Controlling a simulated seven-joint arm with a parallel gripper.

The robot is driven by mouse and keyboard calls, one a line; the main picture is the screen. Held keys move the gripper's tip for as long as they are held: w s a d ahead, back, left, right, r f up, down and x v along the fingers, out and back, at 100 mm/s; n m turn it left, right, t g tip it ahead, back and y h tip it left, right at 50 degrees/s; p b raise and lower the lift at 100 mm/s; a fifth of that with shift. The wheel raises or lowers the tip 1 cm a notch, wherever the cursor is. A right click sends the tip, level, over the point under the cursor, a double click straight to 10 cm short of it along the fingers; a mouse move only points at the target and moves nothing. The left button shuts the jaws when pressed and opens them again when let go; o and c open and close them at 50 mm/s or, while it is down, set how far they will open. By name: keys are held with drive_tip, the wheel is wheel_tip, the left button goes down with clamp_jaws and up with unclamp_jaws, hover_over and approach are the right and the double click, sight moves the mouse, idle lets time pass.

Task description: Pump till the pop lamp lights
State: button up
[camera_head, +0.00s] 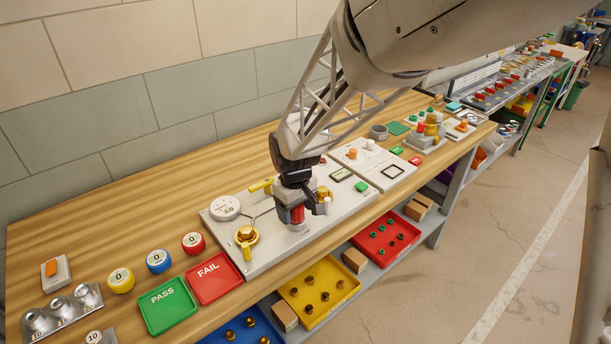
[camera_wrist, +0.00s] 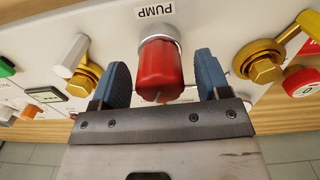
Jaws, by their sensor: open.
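The pump is a red plunger with a grey collar, under a PUMP label; in the wrist view the red plunger (camera_wrist: 160,68) stands between my fingers. In the head view the red plunger (camera_head: 297,215) shows below my gripper (camera_head: 304,199). My gripper (camera_wrist: 162,82) is open, with one blue finger pad on each side of the plunger. I cannot tell if a pad touches it. The pump is on a white panel (camera_head: 285,248) with a round gauge (camera_head: 225,208). I cannot make out a pop lamp or whether it is lit.
A brass valve with a yellow handle (camera_head: 246,238) sits left of the pump on the panel. A small display (camera_head: 341,174) is to its right. A green PASS tray (camera_head: 168,306) and a red FAIL tray (camera_head: 213,279) lie on the bench at the left. Parts trays sit on a shelf below.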

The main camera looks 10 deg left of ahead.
drive_tip(key=c, duration=0.9)
drive_tip(key=shift+c, duration=0.2)
drive_tip(key=shift+m, duration=2.5)
drive_tip(key=o, duration=0.9)
drive_tip(key=shift+o, duration=0.2)
